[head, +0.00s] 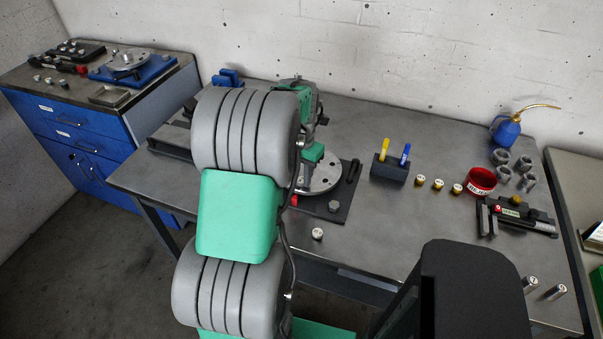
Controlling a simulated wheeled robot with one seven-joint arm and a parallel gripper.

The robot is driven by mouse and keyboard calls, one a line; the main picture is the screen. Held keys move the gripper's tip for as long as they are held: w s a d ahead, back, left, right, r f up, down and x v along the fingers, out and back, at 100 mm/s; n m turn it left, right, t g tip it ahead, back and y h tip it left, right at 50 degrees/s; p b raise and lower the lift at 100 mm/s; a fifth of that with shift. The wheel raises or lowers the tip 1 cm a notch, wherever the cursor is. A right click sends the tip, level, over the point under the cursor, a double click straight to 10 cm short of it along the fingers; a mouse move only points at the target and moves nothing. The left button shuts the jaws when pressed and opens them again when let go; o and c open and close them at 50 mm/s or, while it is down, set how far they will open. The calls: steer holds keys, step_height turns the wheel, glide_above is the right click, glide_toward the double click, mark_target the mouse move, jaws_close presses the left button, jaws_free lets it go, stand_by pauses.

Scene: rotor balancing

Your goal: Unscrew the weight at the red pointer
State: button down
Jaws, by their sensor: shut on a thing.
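The metal rotor disc (322,178) sits on a dark base plate (340,212) on the workbench, its left part hidden behind my arm. The red pointer (294,201) shows at the disc's front left edge, beside my arm. My gripper (308,161) is over the disc, partly hidden by my arm. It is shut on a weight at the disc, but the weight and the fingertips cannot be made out. A loose light-topped weight (317,234) stands on the bench in front of the base plate.
A pen block (388,170), several brass weights (438,184), a red cup (481,180), grey metal cylinders (505,175) and a black device (520,215) stand to the right. A blue oil can (507,130) is at the back. The bench's middle front (385,235) is clear.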

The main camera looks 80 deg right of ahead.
steer(key=n, duration=0.2)
steer(key=shift+n, duration=0.4)
steer(key=c, duration=1.1)
jaws_free()
steer(key=shift+c, duration=0.5)
steer(key=m+p, duration=0.1)
steer(key=m, duration=1.7)
steer(key=shift+m, duration=0.3)
steer(key=shift+p, duration=0.3)
